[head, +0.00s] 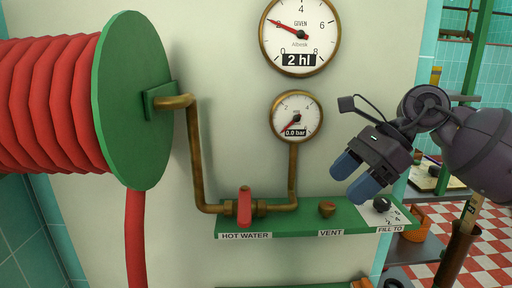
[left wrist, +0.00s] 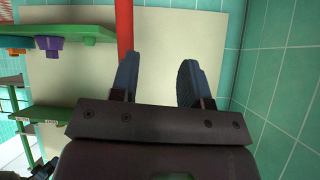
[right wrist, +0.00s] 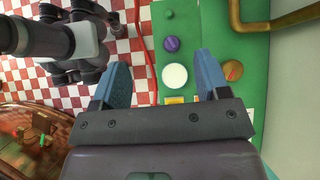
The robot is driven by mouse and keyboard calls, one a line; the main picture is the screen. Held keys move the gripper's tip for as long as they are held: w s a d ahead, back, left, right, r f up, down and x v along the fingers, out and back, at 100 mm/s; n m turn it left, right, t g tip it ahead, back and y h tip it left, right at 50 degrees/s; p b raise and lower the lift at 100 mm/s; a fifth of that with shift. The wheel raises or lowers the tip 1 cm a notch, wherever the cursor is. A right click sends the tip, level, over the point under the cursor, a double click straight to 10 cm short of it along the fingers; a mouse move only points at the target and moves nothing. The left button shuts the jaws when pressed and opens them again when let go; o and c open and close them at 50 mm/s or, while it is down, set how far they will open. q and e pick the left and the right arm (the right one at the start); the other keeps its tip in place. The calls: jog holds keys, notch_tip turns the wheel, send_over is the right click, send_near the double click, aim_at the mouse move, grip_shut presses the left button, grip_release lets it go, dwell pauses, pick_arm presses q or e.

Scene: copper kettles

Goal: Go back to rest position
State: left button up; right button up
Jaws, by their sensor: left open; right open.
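My right gripper (head: 354,176) is on the right in the head view, with its blue fingers apart and nothing between them. It hangs in front of the wall, above the right part of the green shelf (head: 290,222). In the right wrist view its open fingers (right wrist: 162,62) point over the edge of a green surface (right wrist: 228,18) with round knobs. My left gripper (left wrist: 160,60) is open and empty in its wrist view, facing a pale wall panel. It is outside the head view.
A red hose reel (head: 135,100) stands at the left. A red-handled valve (head: 245,206), a vent knob (head: 327,209) and a black dial (head: 381,204) sit on the shelf. Two gauges (head: 300,35) (head: 297,117) hang above. The right side opens onto a red-checked floor (head: 485,240).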

jog(key=a+r+m+t+y, duration=0.2)
jog(key=a+r+m+y, duration=0.65)
jog(key=r+y, duration=0.2)
jog(key=d+f+m+t+h+p, duration=0.1)
jog(key=d+f+m+t+h, duration=0.35)
jog(key=f+m, duration=0.6)
jog(key=d+f+m+t+h+p, duration=0.2)
jog(key=d+f+m+t+h, duration=0.35)
jog(key=m, duration=0.75)
jog(key=d+f+m+t+h+p, duration=0.1)
jog(key=d+f+m+t+h, duration=0.2)
jog(key=f+m+t, duration=0.55)
pick_arm(q)
notch_tip(320, 180, up, 6)
jog(key=p, duration=0.3)
jog(key=shift+s+t, duration=0.2)
jog(key=shift+t, duration=0.2)
pick_arm(e)
jog(key=s+d+f+m+g+h, duration=0.2)
jog(key=s+f+m+g, duration=0.1)
jog(key=s+f, duration=0.5)
jog(key=s+d+f+m+g+h, duration=0.2)
jog(key=s+f+m, duration=0.3)
jog(key=s+f, duration=0.3)
jog(key=s+d+f+m+g+h, duration=0.2)
jog(key=s+f+m+g, duration=0.2)
jog(key=s+f, duration=0.5)
jog(key=s+m, duration=0.1)
jog(key=s, duration=0.4)
jog(key=shift+d, duration=0.25)
